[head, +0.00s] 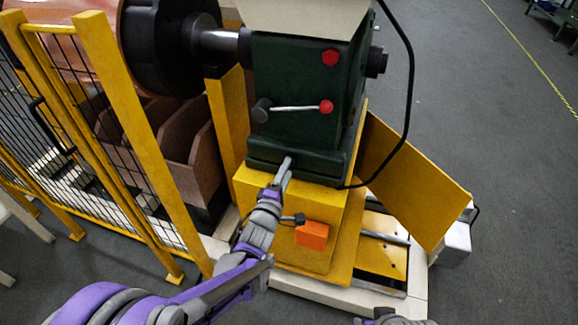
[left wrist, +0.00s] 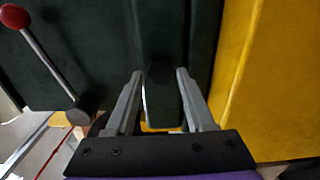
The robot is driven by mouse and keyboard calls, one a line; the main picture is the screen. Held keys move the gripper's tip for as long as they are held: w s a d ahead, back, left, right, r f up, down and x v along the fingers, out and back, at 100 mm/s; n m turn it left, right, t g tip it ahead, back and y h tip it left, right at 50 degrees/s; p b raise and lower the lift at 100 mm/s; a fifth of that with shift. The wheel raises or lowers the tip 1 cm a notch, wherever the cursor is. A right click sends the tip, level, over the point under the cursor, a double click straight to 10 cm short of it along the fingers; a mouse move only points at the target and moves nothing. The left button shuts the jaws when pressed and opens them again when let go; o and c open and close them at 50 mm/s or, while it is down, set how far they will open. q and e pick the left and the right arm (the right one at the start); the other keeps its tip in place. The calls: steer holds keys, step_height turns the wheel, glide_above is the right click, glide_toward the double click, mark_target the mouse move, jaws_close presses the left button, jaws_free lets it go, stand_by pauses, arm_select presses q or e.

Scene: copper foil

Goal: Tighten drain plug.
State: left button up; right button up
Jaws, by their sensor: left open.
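My left gripper (head: 286,168) is at the lower front of the dark green gearbox housing (head: 300,95), just above the yellow base. In the left wrist view its two grey fingers (left wrist: 159,75) are apart. A small dark round piece (left wrist: 160,73), which looks like the drain plug, shows between the fingertips against a dark green ledge. I cannot tell whether the fingers touch it. In the head view the plug is hidden behind the gripper.
A lever with a red knob (head: 326,106) and a red knob above it (head: 330,57) are on the housing. A black cable (head: 410,90) hangs at its right. An orange box (head: 312,235) is below my left wrist. A yellow mesh fence (head: 110,110) stands at left.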

arm_select(q)
steer(key=shift+x, duration=1.35)
jaws_close()
